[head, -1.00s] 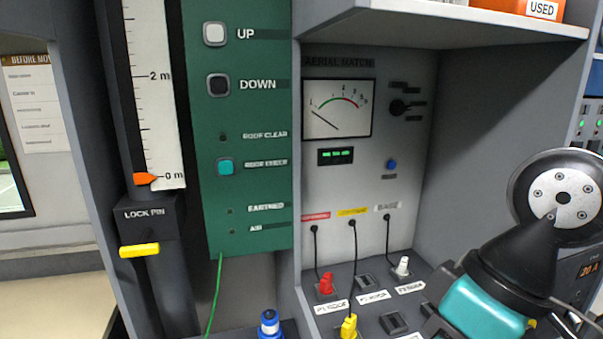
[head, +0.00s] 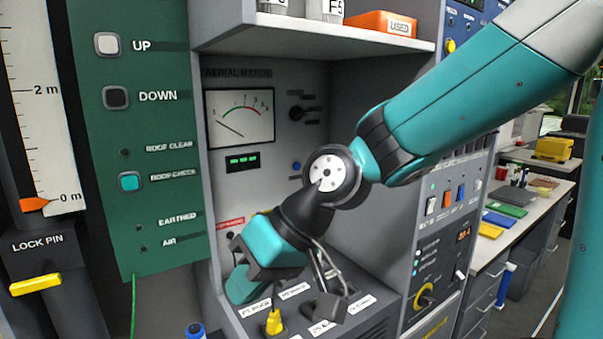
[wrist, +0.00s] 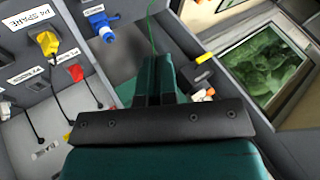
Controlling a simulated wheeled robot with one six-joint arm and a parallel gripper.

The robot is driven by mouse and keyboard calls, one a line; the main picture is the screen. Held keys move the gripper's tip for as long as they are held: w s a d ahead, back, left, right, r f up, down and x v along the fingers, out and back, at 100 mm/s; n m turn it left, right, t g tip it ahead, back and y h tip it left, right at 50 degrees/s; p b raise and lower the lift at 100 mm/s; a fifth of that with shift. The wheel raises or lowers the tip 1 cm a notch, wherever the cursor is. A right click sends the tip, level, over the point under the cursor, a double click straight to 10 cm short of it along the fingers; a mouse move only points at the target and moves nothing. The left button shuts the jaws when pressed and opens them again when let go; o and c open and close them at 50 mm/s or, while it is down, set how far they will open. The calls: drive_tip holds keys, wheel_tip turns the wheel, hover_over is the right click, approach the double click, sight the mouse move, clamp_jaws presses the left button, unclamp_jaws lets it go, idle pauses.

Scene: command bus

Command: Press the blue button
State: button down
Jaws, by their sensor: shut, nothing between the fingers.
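The small round blue button (head: 296,166) sits on the grey AERIAL MATCH panel, below a black knob and right of the green digital display. My arm hides part of the lower panel and sockets.
A yellow plug (head: 273,322) stands in the socket shelf under my gripper. A red plug (wrist: 75,72) and a blue plug (wrist: 100,25) show in the wrist view. A shelf (head: 310,36) overhangs the panel. A green switch board (head: 140,130) stands left.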

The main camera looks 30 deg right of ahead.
drive_tip(key=w+d+m+t+y+b, duration=0.1)
drive_tip(key=w+d+m+t, duration=0.65)
drive_tip(key=w, duration=0.65)
drive_tip(key=w+d+m+t+h, duration=0.2)
drive_tip(key=d+m, duration=0.2)
drive_tip(key=d, duration=0.4)
drive_tip(key=w+d+m+t+h, duration=0.2)
drive_tip(key=d+m+t+h, duration=0.1)
drive_tip(key=d, duration=0.5)
drive_tip(key=w+d+m+t+h+b, duration=0.1)
drive_tip(key=w+d+m+t+h, duration=0.1)
drive_tip(key=d+m, duration=0.4)
drive_tip(key=shift+w+d+r+t, duration=0.3)
drive_tip(key=shift+w+d+t, duration=0.25)
drive_tip(key=shift+d, duration=0.45)
drive_tip(key=shift+w, duration=0.1)
drive_tip(key=p, duration=0.8)
approach(298, 167)
drive_tip(key=w, duration=0.4)
drive_tip(key=w+r, duration=0.1)
drive_tip(key=w, duration=0.1)
drive_tip(key=shift+w+a, duration=0.3)
drive_tip(key=shift+w, duration=0.05)
drive_tip(key=shift+w+f+p, duration=0.2)
drive_tip(key=shift+w+p, duration=0.1)
drive_tip(key=shift+w, duration=0.05)
